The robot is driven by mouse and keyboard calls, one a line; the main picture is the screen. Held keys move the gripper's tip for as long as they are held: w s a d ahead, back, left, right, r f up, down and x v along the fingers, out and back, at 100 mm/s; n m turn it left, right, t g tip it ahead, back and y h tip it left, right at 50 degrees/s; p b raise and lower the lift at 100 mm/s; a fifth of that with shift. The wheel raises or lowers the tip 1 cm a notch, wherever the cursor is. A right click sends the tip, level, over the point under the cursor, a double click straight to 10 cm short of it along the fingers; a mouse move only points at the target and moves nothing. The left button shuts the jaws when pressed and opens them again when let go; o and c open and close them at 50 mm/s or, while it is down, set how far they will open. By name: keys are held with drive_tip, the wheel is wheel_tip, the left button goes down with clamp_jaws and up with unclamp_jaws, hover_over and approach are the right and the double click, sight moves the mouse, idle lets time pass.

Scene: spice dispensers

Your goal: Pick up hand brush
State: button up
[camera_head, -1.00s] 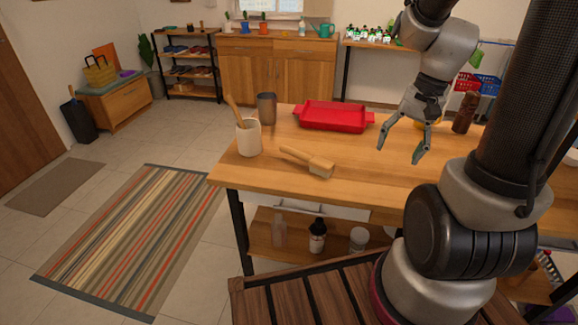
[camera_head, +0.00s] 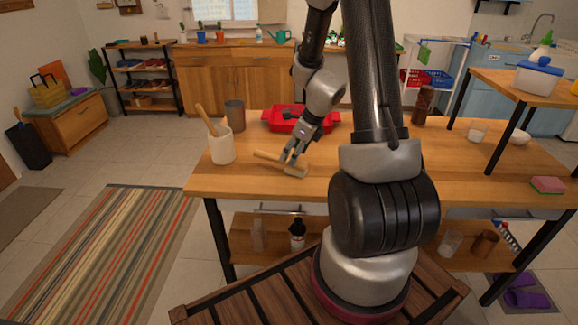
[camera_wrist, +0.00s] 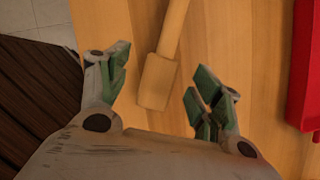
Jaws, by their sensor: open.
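The hand brush (camera_head: 266,155), pale wood with a straight handle and a block-shaped head, lies on the wooden table (camera_head: 350,180). Its handle points left and its head right in the head view. In the wrist view the brush head (camera_wrist: 156,84) lies between the two finger pads, with the handle running up the picture. My gripper (camera_head: 291,159) is open over the brush, one finger to each side; it also shows in the wrist view (camera_wrist: 160,68). Neither finger visibly touches the brush. The height gap is hard to tell. The fingers cover part of the brush in the head view.
A white crock (camera_head: 221,148) holding a wooden utensil and a dark cup (camera_head: 235,115) stand left of the brush. A red tray (camera_head: 272,122) lies behind it, partly behind my arm. A tall brown bottle (camera_head: 423,105) stands farther right. The table's front is clear.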

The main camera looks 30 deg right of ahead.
sight(307, 163)
drive_tip(key=x, duration=0.5)
drive_tip(key=shift+d, duration=0.3)
drive_tip(key=c, duration=1.2)
wheel_tip(307, 163, up, 9)
drive_tip(key=shift+s+d, duration=0.1)
drive_tip(key=shift+d, duration=0.05)
drive_tip(key=shift+c, duration=0.2)
drive_tip(key=s+d+n, duration=0.2)
drive_tip(key=s+d+f+n+g+y, duration=0.1)
drive_tip(key=s+d+n, duration=0.1)
drive_tip(key=shift+f, duration=0.1)
drive_tip(key=shift+n, duration=0.3)
drive_tip(key=shift+f, duration=3.3)
